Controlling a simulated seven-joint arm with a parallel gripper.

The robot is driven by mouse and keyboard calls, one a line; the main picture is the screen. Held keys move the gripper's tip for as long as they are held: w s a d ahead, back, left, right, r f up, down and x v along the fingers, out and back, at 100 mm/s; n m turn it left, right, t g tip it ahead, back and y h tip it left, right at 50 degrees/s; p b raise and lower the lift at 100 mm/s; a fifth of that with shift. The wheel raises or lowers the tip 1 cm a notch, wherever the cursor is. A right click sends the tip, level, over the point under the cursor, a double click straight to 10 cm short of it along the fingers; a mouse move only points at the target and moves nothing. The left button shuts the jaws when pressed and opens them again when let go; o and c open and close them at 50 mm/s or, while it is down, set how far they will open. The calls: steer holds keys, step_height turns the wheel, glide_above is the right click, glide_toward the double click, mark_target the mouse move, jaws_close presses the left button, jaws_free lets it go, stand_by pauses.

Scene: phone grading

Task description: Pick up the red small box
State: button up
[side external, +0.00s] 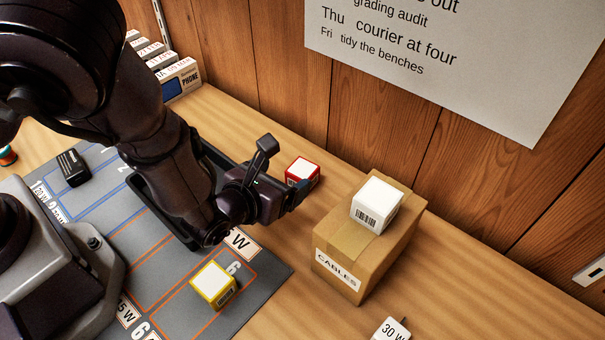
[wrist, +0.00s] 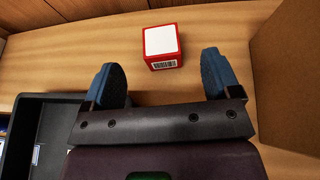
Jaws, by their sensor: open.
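The red small box (side external: 302,172) has a white top and stands on the wooden table near the back wall, left of the cardboard box. In the wrist view the red small box (wrist: 162,47) shows a barcode label on its near side. It lies beyond and between my two blue fingertips. My gripper (side external: 300,196) is beside the red box in the side view, apart from it in the wrist view (wrist: 162,75). My gripper is open with nothing between its fingers.
A cardboard box (side external: 335,250) marked CABLES stands right of my gripper, with a white box (side external: 377,204) on top. A yellow box (side external: 213,285) sits on the grey mat (side external: 265,290). A black tray (wrist: 40,120) lies left. A white 30 W item (side external: 391,331) is at the front.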

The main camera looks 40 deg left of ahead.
mark_target(306, 164)
steer(key=x, duration=0.9)
steer(key=shift+a+f, duration=0.1)
steer(key=shift+f, duration=0.15)
steer(key=shift+c, duration=0.2)
steer(key=c, duration=1)
